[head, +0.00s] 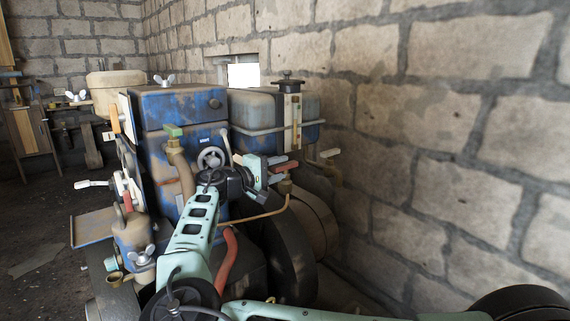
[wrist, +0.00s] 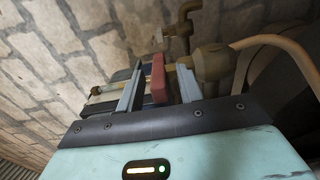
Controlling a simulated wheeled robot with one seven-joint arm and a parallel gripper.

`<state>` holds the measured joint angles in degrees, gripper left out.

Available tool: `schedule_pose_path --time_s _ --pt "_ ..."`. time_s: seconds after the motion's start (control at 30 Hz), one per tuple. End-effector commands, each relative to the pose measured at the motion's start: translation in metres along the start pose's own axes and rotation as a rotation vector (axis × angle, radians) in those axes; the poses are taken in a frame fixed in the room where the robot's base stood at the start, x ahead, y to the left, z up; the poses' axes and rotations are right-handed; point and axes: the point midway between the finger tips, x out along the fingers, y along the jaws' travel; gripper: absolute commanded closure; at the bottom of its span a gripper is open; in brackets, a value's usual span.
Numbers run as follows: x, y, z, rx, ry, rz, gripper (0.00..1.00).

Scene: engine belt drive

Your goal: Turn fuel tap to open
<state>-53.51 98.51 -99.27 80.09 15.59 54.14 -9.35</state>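The fuel tap is a brass fitting (head: 285,186) with a red lever (head: 285,166), below the blue-grey fuel tank (head: 312,108). The red lever also shows in the wrist view (wrist: 158,78), beside the brass tap body (wrist: 212,62). My gripper (head: 272,168) is at the lever. In the wrist view my gripper (wrist: 160,88) is open, with one finger on each side of the red lever and gaps visible. The lever's far end and its contact with the fingers are partly hidden.
A second brass tap with a pale lever (head: 330,153) sits right of the fuel tap. A copper pipe (head: 262,214) curves below it. The blue engine block (head: 180,110) and a small handwheel (head: 211,158) are close on the left. A stone wall (head: 430,110) bounds the right side.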

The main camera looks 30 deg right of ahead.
Motion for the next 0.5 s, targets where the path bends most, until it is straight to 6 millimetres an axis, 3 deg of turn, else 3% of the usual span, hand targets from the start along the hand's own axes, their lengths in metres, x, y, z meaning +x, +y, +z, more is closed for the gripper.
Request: schedule_pose_path --time_s 0.2,0.5 --pt "0.021 0.001 0.0 0.0 0.0 0.001 0.64" --pt "0.023 0.0 0.0 0.0 0.001 0.001 0.64"
